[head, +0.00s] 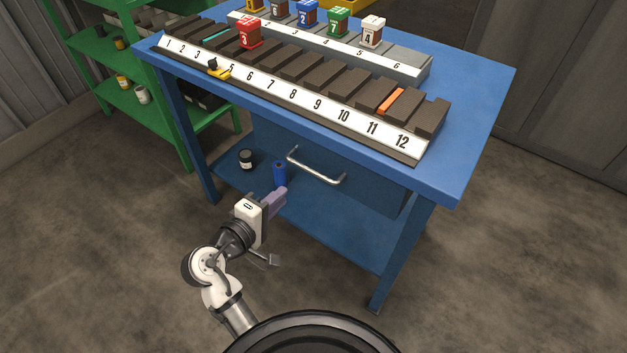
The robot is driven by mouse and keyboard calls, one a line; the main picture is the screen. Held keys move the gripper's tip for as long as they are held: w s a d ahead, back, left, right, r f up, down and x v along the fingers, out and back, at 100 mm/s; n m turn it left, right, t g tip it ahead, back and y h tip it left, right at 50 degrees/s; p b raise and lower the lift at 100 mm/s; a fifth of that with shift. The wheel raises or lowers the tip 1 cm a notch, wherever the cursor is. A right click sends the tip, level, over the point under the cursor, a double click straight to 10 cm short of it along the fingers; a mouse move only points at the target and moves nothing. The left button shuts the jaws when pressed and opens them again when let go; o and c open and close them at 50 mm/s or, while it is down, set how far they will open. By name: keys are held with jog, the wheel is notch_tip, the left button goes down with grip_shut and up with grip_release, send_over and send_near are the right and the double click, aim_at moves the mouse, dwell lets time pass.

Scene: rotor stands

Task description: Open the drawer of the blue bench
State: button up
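The blue bench (478,120) stands in the middle of the head view. Its blue drawer (365,186) is under the top and looks shut, with the front roughly flush with the frame. A silver bar handle (316,172) runs across the drawer front. My gripper (281,194) is in front of the bench, below and left of the handle and apart from it. Its fingers are small and seen from behind, so I cannot tell whether they are open or shut. No object shows in them.
A numbered rack (290,95) lies along the bench's front edge, with a red block (250,34) on it. A green shelf unit (150,112) stands left. The floor on the right is clear.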

aim_at(315, 174)
jog(key=p+x, duration=0.1)
jog(key=x, duration=0.3)
jog(key=p+x, duration=0.1)
jog(key=x, duration=0.4)
jog(key=s+d+p+x, duration=0.1)
jog(key=x, duration=0.4)
jog(key=shift+d+f, duration=0.1)
jog(key=shift+f, duration=0.1)
grip_shut()
